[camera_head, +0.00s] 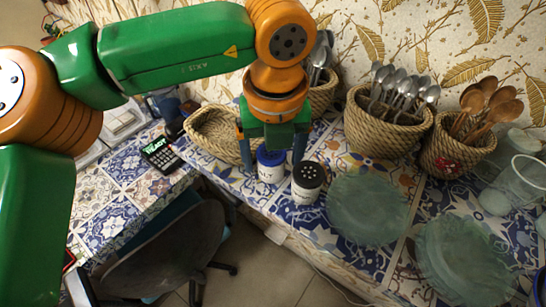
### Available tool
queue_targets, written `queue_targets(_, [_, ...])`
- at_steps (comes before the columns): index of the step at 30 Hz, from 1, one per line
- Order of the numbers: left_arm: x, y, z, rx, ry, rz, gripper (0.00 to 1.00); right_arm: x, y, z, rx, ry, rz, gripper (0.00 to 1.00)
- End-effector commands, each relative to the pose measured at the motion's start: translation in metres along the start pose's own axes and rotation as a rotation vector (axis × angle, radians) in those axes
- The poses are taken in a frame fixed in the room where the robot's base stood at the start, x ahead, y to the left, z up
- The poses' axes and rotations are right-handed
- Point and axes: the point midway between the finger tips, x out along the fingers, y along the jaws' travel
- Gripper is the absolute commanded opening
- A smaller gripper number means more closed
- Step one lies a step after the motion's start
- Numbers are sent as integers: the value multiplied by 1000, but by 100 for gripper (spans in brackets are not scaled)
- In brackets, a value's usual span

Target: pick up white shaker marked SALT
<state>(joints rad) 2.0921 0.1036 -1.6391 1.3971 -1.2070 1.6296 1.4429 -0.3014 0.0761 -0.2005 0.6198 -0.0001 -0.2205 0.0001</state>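A white shaker with a blue lid (271,173) stands on the tiled counter near its front edge. A second white shaker with a black holed lid (308,190) stands just right of it and nearer to the front edge. The marks on both are too small to read, so I cannot tell which says SALT. My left gripper (272,158) points down over the blue-lidded shaker. Its two fingers are spread apart, one on each side of that shaker's top in the picture; contact is not clear. My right gripper is not in view.
An empty woven basket (207,143) lies left of the gripper. Baskets of metal spoons (376,133) and wooden spoons (444,158) stand at the back. Glass plates (367,208) lie to the right. A card terminal (160,154) and a chair (165,255) are at left.

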Motion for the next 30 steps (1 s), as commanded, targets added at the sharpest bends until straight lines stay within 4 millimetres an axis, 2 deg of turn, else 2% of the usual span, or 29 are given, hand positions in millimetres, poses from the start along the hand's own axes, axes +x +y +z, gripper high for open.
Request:
queue_targets(1, [0,0,0,0,0,0,67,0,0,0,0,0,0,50])
queue_targets(6, [0,0,0,0,0,0,21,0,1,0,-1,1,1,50])
queue_targets(8, [0,0,0,0,0,0,5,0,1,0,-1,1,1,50])
queue_targets(9, [0,0,0,0,0,0,0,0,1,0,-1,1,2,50])
queue_targets(16, [-2,0,0,0,-1,0,0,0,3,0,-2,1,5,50])
queue_targets(19, [-11,0,3,-3,-4,0,0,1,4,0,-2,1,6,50])
queue_targets(22, [-32,-1,5,-3,-4,-2,0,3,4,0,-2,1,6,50])
queue_targets(23, [-36,3,1,-2,-5,-3,0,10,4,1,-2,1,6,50])
queue_targets(28, [-88,25,-26,-1,-6,-4,0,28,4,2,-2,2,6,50])
queue_targets(30, [-100,38,-44,1,-7,-3,0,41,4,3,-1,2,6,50])
